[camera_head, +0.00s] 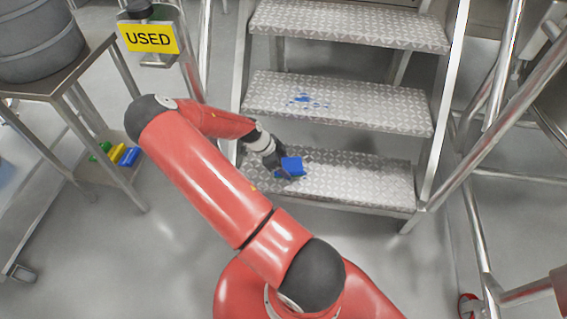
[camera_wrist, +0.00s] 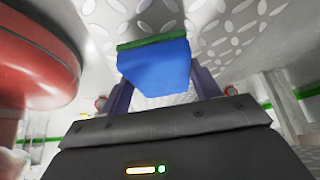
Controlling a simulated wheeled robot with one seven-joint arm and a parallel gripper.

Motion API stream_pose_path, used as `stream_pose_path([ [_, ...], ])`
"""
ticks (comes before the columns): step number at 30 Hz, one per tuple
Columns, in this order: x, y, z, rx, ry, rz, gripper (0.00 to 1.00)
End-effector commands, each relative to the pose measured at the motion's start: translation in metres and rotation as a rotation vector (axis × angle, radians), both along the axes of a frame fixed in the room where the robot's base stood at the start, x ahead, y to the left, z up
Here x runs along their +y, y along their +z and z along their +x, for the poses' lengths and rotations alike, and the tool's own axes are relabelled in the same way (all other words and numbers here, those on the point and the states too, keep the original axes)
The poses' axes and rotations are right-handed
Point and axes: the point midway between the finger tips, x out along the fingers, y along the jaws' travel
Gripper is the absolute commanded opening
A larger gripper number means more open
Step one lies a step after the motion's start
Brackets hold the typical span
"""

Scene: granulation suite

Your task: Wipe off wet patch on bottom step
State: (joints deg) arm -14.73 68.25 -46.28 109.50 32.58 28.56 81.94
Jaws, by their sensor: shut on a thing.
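My gripper (camera_head: 281,170) is shut on a blue block-like wiping pad (camera_head: 291,166). In the wrist view the blue pad (camera_wrist: 155,68) sits between the two fingers and has a green layer on its far side, facing the patterned metal tread. The pad is at the left part of the bottom step (camera_head: 370,184); I cannot tell whether it touches the tread. No clear wet patch shows on the visible part of the bottom step; the area under the pad and gripper is hidden. Blue spots (camera_head: 308,101) lie on the middle step (camera_head: 380,106).
The top step (camera_head: 350,25) is above. Metal rails (camera_head: 490,130) stand on the right. A steel table (camera_head: 60,85) on the left carries a grey drum (camera_head: 38,40); green, yellow and blue items (camera_head: 124,154) lie on its lower shelf. A yellow USED sign (camera_head: 149,38) hangs behind.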

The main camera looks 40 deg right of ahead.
Motion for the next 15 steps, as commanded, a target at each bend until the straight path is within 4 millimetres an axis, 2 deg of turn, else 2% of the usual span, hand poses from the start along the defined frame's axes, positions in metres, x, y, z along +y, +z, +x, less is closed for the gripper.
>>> stream_pose_path([
  [15,0.0001,-0.0041,0.0001,0.000,0.000,0.000,0.38],
])
